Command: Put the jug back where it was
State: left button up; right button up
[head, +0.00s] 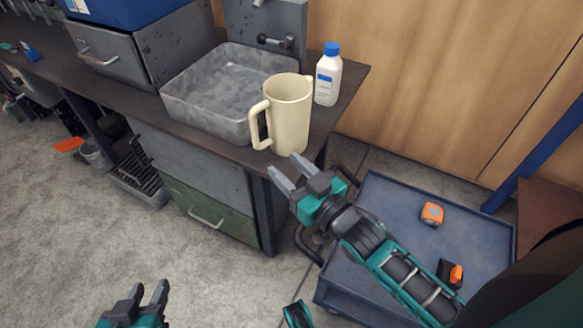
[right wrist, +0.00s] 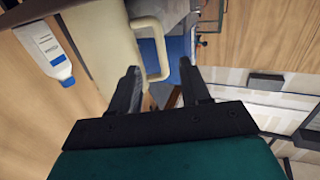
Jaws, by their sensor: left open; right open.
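The cream jug (head: 288,112) stands upright on the worktop near its right front corner, in front of the metal basin, its handle toward the left. My right gripper (head: 288,172) is open and empty just in front of and below the jug in the head view. In the right wrist view the jug (right wrist: 95,40) is at the upper left, and its handle (right wrist: 155,45) is beyond the open fingers (right wrist: 162,88). Whether a finger touches the jug cannot be told. My left gripper (head: 143,295) is open and empty, low at the left over the floor.
A grey metal basin (head: 188,108) stands left of the jug, and a white bottle with a blue cap (head: 328,80) stands behind it at the right. A blue cart (head: 390,205) with an orange tape measure (head: 432,213) is at the lower right. The worktop (head: 105,82) runs left under drawers.

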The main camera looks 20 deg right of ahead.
jog(key=s+a+f+g+h, duration=0.1)
jog(key=s+a+f+g, duration=0.1)
jog(key=s+f+g, duration=0.4)
jog(key=s+f, duration=0.2)
jog(key=s, duration=0.1)
jog(key=shift+s+a+g+h, duration=0.15)
jog(key=shift+s+g+h, duration=0.1)
jog(key=shift+g+h, duration=0.05)
pick_arm(q)
jog(key=s+a+r+p, duration=0.1)
jog(key=a+r+p, duration=0.2)
jog(key=r+p, duration=0.8)
jog(key=p, duration=0.5)
jog(key=shift+s+r+y, duration=0.25)
jog(key=shift+r+y, duration=0.1)
jog(key=shift+y, duration=0.05)
pick_arm(e)
jog(key=s+d+r, duration=0.1)
jog(key=d+r, duration=0.2)
jog(key=r, duration=0.8)
jog(key=shift+s+r+m+h, duration=0.2)
jog(key=shift+r+m+h, duration=0.1)
jog(key=shift+h, duration=0.1)
pick_arm(q)
jog(key=shift+f, duration=0.1)
pick_arm(e)
jog(key=shift+d+f, duration=0.1)
pick_arm(q)
jog(key=shift+s+d, duration=0.1)
jog(key=shift+s, duration=0.05)
